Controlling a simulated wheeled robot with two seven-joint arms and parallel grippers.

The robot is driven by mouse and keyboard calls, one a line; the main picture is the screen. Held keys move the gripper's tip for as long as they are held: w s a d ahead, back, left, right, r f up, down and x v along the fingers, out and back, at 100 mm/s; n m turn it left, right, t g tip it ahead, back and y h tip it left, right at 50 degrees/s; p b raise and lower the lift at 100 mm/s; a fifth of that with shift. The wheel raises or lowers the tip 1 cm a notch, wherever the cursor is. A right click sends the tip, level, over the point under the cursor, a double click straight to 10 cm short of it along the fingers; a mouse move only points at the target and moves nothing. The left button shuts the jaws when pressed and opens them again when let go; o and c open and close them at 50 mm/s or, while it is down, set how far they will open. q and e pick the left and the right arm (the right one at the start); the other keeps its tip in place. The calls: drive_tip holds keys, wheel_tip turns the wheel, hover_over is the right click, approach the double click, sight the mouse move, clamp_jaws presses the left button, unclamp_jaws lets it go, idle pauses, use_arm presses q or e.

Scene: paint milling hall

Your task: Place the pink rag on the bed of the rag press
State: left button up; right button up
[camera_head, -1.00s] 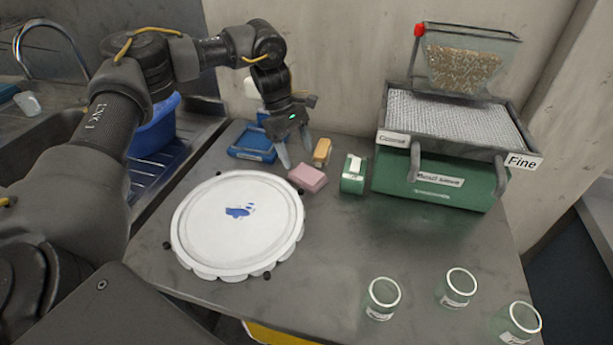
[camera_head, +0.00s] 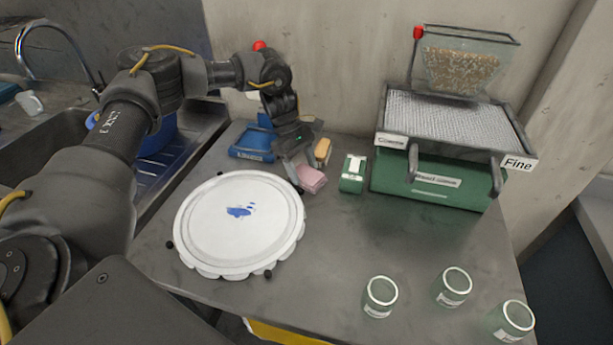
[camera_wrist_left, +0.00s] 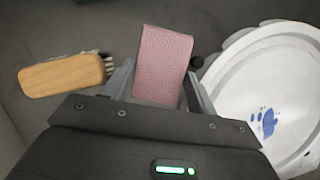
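The pink rag (camera_head: 311,179) is a folded block lying on the grey bench, right of the white round lid. My left gripper (camera_head: 305,168) is low over its far end. In the left wrist view the rag (camera_wrist_left: 163,60) lies between the two spread fingers (camera_wrist_left: 160,88), with a small gap showing at the sides. A blue device (camera_head: 250,145) behind the gripper looks like the rag press; its low blue base faces me. A red knob (camera_head: 259,45) shows above my arm, and my arm hides much of the device. My right gripper is not in view.
A wooden brush (camera_head: 323,150) and a green-and-white box (camera_head: 353,173) stand close right of the rag. The white round lid (camera_head: 240,222) is close on the left. A green sieve machine (camera_head: 430,178) is at the back right. Several glass jars (camera_head: 380,296) stand at front right.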

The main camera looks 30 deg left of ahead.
sight(309, 174)
use_arm(q)
drive_tip(key=c, duration=0.3)
drive_tip(key=shift+r, duration=0.15)
drive_tip(key=shift+c, duration=0.2)
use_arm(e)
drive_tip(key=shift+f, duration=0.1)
